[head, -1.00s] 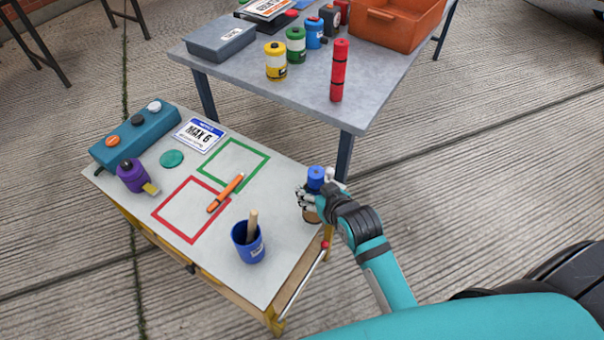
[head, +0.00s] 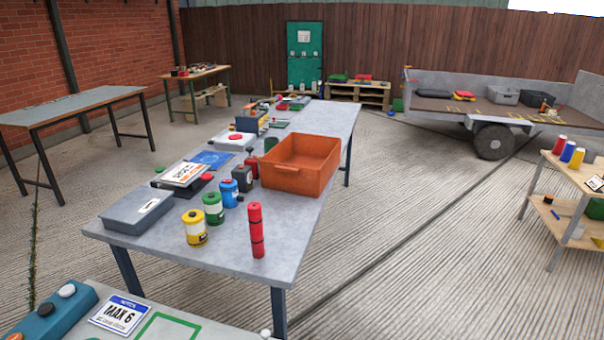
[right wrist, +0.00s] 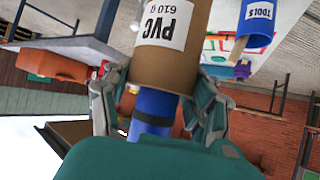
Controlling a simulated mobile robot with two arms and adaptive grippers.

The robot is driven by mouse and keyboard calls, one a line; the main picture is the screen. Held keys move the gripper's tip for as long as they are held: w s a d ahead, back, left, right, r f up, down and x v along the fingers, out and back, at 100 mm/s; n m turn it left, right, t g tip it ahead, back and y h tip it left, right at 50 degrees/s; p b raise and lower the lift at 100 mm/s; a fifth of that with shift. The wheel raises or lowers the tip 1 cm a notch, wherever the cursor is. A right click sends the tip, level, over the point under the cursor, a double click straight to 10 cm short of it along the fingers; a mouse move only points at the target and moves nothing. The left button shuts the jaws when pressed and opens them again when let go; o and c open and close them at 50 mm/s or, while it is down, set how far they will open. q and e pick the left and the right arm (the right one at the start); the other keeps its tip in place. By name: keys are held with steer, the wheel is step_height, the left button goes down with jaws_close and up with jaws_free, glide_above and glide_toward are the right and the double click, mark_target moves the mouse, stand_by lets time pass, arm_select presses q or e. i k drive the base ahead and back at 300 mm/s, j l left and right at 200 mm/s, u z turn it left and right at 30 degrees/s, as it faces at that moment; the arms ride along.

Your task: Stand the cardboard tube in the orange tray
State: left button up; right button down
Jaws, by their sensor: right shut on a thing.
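The orange tray (head: 318,182) is an open, deep box on the grey table in the head view; it also shows upside down at the left of the right wrist view (right wrist: 52,65). The brown cardboard tube (right wrist: 150,75), with a white "PVC 610 g" label and a blue part (right wrist: 152,112) sticking out of its near end, is between the fingers of my right gripper (right wrist: 158,98), which is shut on it. The tube's far end is cut off by the frame, so I cannot tell whether it touches the near table. My left gripper is not in view.
On the grey table (head: 165,245) near the tray stand a red cylinder (head: 257,230) and yellow (head: 195,228), green (head: 213,208) and blue (head: 229,193) canisters. A grey case (head: 137,212) lies at left. A blue tools cup (right wrist: 258,22) shows near the tube.

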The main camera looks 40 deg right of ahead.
mark_target(304, 164)
steer(key=i+l, duration=0.15)
steer(key=l, duration=0.2)
steer(key=i+l+u, duration=0.1)
steer(key=l, duration=0.25)
steer(key=i+l, duration=0.1)
steer(key=l, duration=0.25)
steer(key=i+l+u, duration=0.1)
steer(key=l, duration=0.3)
steer(key=i+l, duration=0.15)
steer(key=l, duration=0.2)
steer(key=u, duration=0.05)
